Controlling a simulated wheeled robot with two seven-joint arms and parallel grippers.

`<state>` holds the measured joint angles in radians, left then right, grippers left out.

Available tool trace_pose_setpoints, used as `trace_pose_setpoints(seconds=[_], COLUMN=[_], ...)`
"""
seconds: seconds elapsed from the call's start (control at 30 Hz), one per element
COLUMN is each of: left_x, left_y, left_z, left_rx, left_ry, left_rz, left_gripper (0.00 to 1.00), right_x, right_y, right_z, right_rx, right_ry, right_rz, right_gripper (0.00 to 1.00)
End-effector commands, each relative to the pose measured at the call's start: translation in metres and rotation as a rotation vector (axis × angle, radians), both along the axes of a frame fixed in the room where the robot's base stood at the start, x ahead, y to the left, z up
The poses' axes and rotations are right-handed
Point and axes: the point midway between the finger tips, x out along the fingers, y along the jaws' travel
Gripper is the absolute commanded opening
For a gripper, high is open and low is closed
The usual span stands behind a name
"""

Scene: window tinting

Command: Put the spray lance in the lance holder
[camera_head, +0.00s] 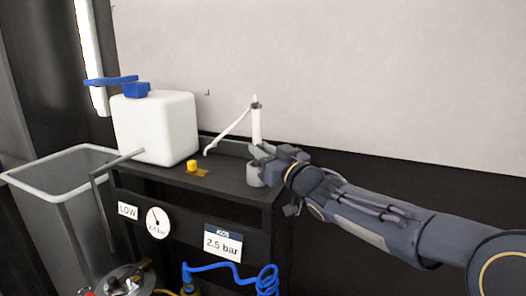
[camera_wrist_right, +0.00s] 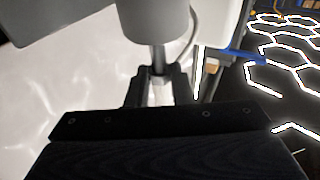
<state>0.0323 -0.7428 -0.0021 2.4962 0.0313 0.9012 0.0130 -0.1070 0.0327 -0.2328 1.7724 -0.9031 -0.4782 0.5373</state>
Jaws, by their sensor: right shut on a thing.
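The spray lance (camera_head: 256,122) stands roughly upright at the right end of the black cart, with a thin white part slanting down to the left from its top. My right gripper (camera_head: 266,153) is shut on its lower part. In the right wrist view the jaws (camera_wrist_right: 160,88) close around it. A grey cup (camera_head: 254,174), apparently the lance holder, is just below my gripper at the cart's right edge. In the right wrist view a grey cylinder (camera_wrist_right: 156,22) lines up with a dark rod; I cannot tell how far the rod is inside it. My left gripper is out of view.
A white tank (camera_head: 155,130) with a blue cap stands on the black cart (camera_head: 232,172), beside a yellow knob (camera_head: 192,166). A grey bin (camera_head: 55,200) is at the left. A coiled blue hose (camera_head: 225,268) hangs in front. A pale wall panel rises behind.

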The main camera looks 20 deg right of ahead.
Motion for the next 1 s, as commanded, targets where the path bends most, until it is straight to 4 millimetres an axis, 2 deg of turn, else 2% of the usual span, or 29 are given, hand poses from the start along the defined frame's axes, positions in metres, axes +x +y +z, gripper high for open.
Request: trace_pose_setpoints(seconds=[0.13,0.17,0.3,0.57,0.73,1.0], left_x=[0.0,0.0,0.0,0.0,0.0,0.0], left_y=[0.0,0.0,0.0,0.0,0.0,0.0], left_z=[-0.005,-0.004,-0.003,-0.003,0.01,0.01], left_rx=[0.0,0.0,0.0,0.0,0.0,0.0], left_ry=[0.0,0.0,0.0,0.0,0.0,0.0], left_rz=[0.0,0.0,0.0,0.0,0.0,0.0], left_gripper=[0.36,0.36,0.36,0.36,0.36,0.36], right_x=[0.0,0.0,0.0,0.0,0.0,-0.056], right_y=[0.0,0.0,0.0,0.0,0.0,-0.013], right_z=[-0.005,-0.005,-0.004,-0.003,0.013,0.002], right_rx=[0.0,0.0,0.0,0.0,0.0,0.001], right_ry=[-0.002,-0.001,-0.001,-0.001,-0.003,-0.004], right_rz=[0.001,0.0,0.0,0.0,0.001,-0.003], right_gripper=[0.0,0.23,0.41,0.42,0.42,0.42])
